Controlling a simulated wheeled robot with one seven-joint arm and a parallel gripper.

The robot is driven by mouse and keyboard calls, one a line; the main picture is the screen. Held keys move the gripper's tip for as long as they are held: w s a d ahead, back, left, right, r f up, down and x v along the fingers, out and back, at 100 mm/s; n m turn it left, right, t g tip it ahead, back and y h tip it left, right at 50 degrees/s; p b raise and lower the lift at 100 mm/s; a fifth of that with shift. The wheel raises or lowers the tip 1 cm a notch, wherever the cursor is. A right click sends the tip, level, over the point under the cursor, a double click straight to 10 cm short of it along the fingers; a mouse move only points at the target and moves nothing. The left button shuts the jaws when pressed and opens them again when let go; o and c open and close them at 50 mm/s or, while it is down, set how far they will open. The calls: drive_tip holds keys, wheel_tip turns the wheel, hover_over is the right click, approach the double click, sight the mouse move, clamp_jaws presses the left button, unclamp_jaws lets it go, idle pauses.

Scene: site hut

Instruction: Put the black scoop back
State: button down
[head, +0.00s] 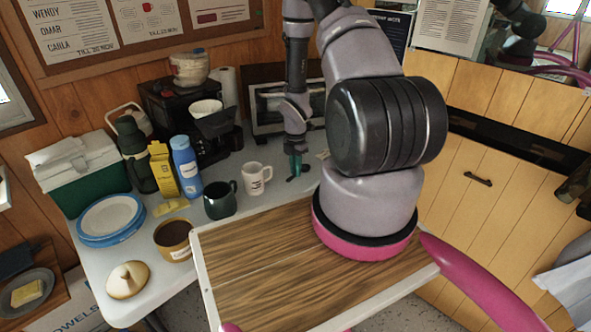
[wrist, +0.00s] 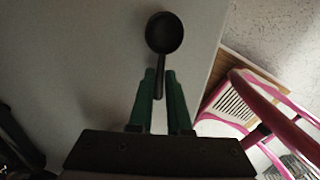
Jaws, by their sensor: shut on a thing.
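The black scoop (wrist: 164,33) shows in the wrist view, its round bowl beyond the fingertips and its thin handle running back between them. My gripper (wrist: 160,85) is shut on the handle with its green fingers. In the head view my gripper (head: 296,170) is above the white table, right of the white mug; the scoop is too small to make out there. A mustard-coloured canister (head: 176,252) stands uncovered at the table's near side, with dark brown contents. A cream lid with a knob (head: 128,280) lies on the table at its lower left.
A dark green mug (head: 220,202) and white mug (head: 256,180) stand between canister and gripper. Behind are a blue bottle (head: 186,168), yellow carton (head: 163,170), green flask (head: 137,162) and coffee maker (head: 180,105). Blue-rimmed plates (head: 108,218) and a green cooler (head: 75,190) are left.

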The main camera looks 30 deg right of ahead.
drive_tip(key=c, duration=0.9)
unclamp_jaws()
drive_tip(key=shift+f, duration=0.15)
drive_tip(key=shift+o, duration=0.2)
wheel_tip(320, 180, up, 12)
drive_tip(key=shift+r, duration=0.2)
drive_tip(key=s+a+r+m+t, duration=0.2)
drive_tip(key=r+m, duration=0.5)
drive_tip(key=r, duration=0.7)
drive_tip(key=s+a+r+m+t, duration=0.15)
drive_tip(key=r+m, duration=0.45)
drive_tip(key=r, duration=0.8)
drive_tip(key=s+a+r+m+t+y, duration=0.1)
drive_tip(key=s+a+r+m+t, duration=0.1)
drive_tip(key=s+a+r+m, duration=0.2)
drive_tip(key=s+a+r+m+t+y, duration=0.1)
drive_tip(key=s+a+r+m, duration=0.3)
drive_tip(key=s+r+m, duration=0.5)
drive_tip(key=s+r, duration=0.1)
drive_tip(key=s, duration=0.1)
drive_tip(key=shift+s+a+r+t, duration=0.2)
drive_tip(key=shift+s+a+t, duration=0.15)
